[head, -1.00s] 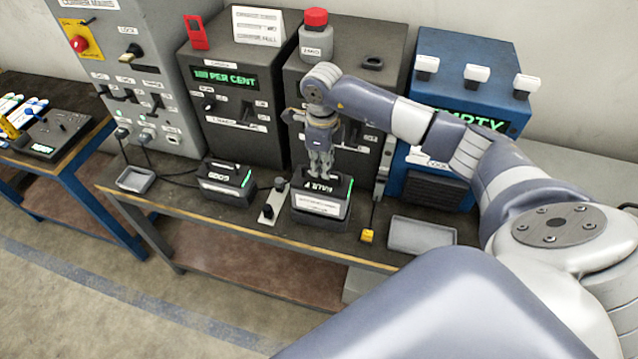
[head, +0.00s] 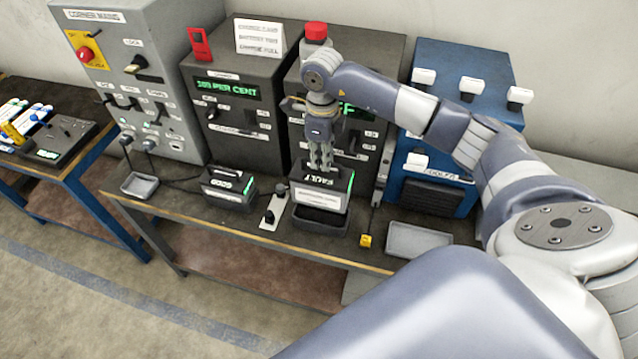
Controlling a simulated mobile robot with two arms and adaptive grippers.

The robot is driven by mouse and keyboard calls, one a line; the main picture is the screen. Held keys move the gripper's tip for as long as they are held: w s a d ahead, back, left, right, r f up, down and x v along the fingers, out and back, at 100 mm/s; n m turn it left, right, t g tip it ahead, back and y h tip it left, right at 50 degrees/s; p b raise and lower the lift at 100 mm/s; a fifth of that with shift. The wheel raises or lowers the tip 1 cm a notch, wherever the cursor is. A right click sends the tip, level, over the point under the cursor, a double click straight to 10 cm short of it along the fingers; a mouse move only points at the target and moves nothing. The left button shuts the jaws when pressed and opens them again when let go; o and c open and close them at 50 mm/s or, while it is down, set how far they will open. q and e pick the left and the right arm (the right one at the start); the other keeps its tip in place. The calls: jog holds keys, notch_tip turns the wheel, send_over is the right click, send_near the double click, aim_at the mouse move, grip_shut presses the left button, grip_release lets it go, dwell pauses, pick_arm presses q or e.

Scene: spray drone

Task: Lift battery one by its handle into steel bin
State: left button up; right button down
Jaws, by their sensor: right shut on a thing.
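My right gripper (head: 321,158) points down and is shut on the top of a battery marked FAULT (head: 321,188), a black and grey block with a white label and a green strip. The battery hangs just above its dark cradle (head: 319,222), whose inside now shows below it. The handle itself is hidden by the fingers. A second battery marked GOOD (head: 229,184) sits to the left in another cradle. I cannot make out a number on either battery. I see nothing that is clearly a steel bin; a grey open tray (head: 418,239) lies on the bench to the right. My left gripper is not in view.
Behind stand a grey switch cabinet (head: 130,60), a dark charger reading 100 PER CENT (head: 228,88) and a blue unit (head: 466,65). A small switch plate (head: 272,208), a yellow block (head: 366,240) and a small grey tray (head: 140,185) lie on the bench.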

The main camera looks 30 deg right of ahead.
jog(key=shift+r, duration=4)
jog(key=shift+f, duration=0.1)
